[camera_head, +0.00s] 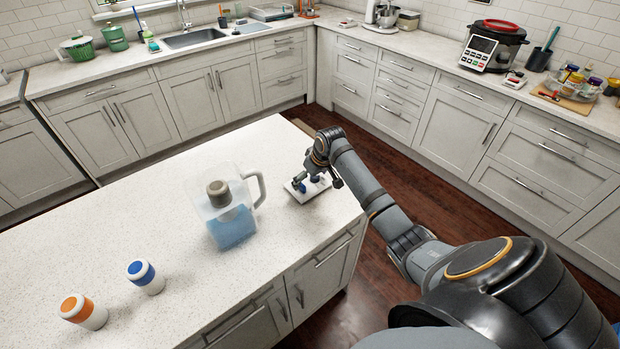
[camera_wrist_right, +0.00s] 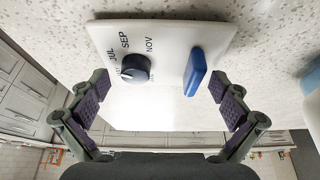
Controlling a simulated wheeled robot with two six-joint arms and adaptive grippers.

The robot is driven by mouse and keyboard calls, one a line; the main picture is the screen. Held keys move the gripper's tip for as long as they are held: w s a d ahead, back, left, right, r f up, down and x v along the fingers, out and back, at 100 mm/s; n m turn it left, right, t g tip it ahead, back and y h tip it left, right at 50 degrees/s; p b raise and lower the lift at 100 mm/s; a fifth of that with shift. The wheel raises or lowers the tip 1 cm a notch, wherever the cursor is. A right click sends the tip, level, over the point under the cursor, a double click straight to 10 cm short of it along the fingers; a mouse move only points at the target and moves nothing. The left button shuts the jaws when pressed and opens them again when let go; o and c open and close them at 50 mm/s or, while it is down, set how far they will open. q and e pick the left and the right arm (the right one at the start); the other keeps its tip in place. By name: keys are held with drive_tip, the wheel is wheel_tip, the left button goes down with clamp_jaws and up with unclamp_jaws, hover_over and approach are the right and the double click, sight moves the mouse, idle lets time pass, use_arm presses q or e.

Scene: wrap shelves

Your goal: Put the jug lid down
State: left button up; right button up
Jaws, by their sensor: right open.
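The jug lid (camera_head: 297,195) is a flat white plate near the right edge of the island counter. In the right wrist view the lid (camera_wrist_right: 170,45) shows a dark dial with month letters and a blue tab. It appears to lie flat on the counter. My right gripper (camera_head: 318,180) is right above the lid. In the wrist view my right gripper (camera_wrist_right: 160,95) has its fingers spread wide, with nothing clasped between them. The clear jug (camera_head: 232,230) stands upright to the left, open on top, with blue liquid and a grey cylinder inside. My left gripper is out of view.
The counter behind the jug is clear. A multicooker (camera_head: 495,45) is on the back right counter.

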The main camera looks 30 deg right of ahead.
drive_tip(key=shift+r, duration=0.1)
drive_tip(key=shift+r, duration=0.3)
drive_tip(key=b+v, duration=0.1)
drive_tip(key=v, duration=1)
drive_tip(key=shift+s+r, duration=0.2)
drive_tip(key=shift+a, duration=0.1)
